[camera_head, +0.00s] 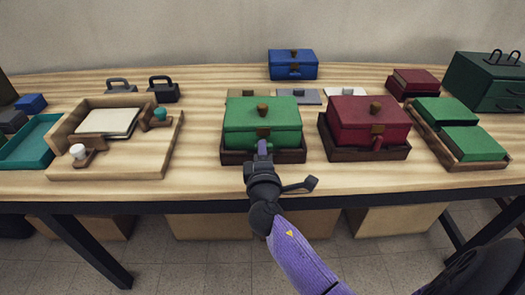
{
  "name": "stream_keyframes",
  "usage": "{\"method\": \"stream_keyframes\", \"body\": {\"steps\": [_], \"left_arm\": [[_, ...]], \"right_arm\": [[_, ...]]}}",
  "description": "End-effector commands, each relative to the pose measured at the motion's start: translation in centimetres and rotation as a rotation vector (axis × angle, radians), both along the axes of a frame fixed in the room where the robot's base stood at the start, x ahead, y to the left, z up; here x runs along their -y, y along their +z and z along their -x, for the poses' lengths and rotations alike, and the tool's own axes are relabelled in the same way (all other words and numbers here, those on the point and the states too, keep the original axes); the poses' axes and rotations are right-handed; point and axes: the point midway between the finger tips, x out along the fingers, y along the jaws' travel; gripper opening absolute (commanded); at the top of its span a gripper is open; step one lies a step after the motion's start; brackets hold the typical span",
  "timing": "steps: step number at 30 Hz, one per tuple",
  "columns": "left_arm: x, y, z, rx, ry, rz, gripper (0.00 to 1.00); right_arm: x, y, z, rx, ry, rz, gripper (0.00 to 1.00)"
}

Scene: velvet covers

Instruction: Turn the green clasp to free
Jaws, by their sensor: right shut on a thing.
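A green box (250,118) with a brown knob on its lid sits in a dark wooden tray (236,157) at the middle of the table. A small brown clasp (263,132) shows on its front face. My right gripper (262,152) reaches in from below, right at the front of the green box, just under the clasp. It is shut on a small part there, which looks like the green box's clasp; the jaws hide most of it. The lid looks closed. My left gripper is not in view.
A red box (367,122) in its own tray stands close on the right. A blue box (293,64) is behind. A wooden tray (151,163) lies left, green blocks (473,148) right. Small flat plates lie behind the green box. The table's front edge is close.

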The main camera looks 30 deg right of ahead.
Motion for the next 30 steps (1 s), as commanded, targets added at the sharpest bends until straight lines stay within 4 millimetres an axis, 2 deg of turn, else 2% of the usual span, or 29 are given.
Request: {"method": "stream_keyframes", "body": {"steps": [5,6,10,11,19,22,30], "left_arm": [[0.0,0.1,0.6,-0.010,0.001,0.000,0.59],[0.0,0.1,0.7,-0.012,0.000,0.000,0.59],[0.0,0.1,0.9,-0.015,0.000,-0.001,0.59],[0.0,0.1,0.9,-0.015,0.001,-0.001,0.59],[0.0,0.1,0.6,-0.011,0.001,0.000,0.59],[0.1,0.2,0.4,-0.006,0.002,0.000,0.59],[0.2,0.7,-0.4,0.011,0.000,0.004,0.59]], "right_arm": [[0.0,-0.1,0.0,-0.002,0.001,0.000,0.00],[0.0,-0.1,0.0,-0.002,0.001,0.000,0.24],[0.0,-0.1,0.0,-0.001,0.001,-0.001,0.52],[0.0,-0.1,0.0,-0.001,0.001,-0.001,0.56],[-0.1,0.0,0.1,0.000,0.000,-0.001,0.56],[-0.5,0.0,0.9,-0.002,0.001,-0.001,0.56],[-3.9,-0.1,6.3,-0.003,0.000,-0.004,0.56]]}}
